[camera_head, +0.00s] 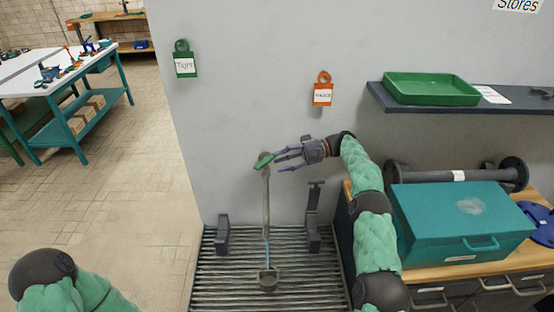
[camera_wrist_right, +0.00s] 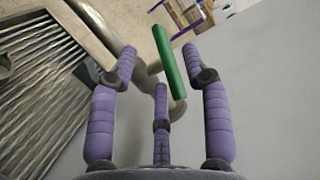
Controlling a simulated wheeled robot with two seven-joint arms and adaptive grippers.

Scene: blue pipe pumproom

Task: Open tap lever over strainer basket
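The tap (camera_head: 266,195) is a pale upright pipe by the wall, with a green lever (camera_head: 263,161) at its top. The strainer basket (camera_head: 268,281) is small and grey, on the grating below the tap. A thin bluish strip runs between spout and basket; I cannot tell whether it is water. My right gripper (camera_head: 281,160) is open, its purple fingers just right of the lever. In the right wrist view the green lever (camera_wrist_right: 179,69) shows beyond and between the spread fingers (camera_wrist_right: 160,75), not gripped. My left gripper is out of view.
Slatted drain grating (camera_head: 212,275) with dark brackets (camera_head: 222,235) lies below. A teal toolbox (camera_head: 455,222) stands on the bench at right. A shelf (camera_head: 520,103) with a green tray (camera_head: 431,99) is above it. Green (camera_head: 185,67) and orange (camera_head: 322,95) tags hang on the wall.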

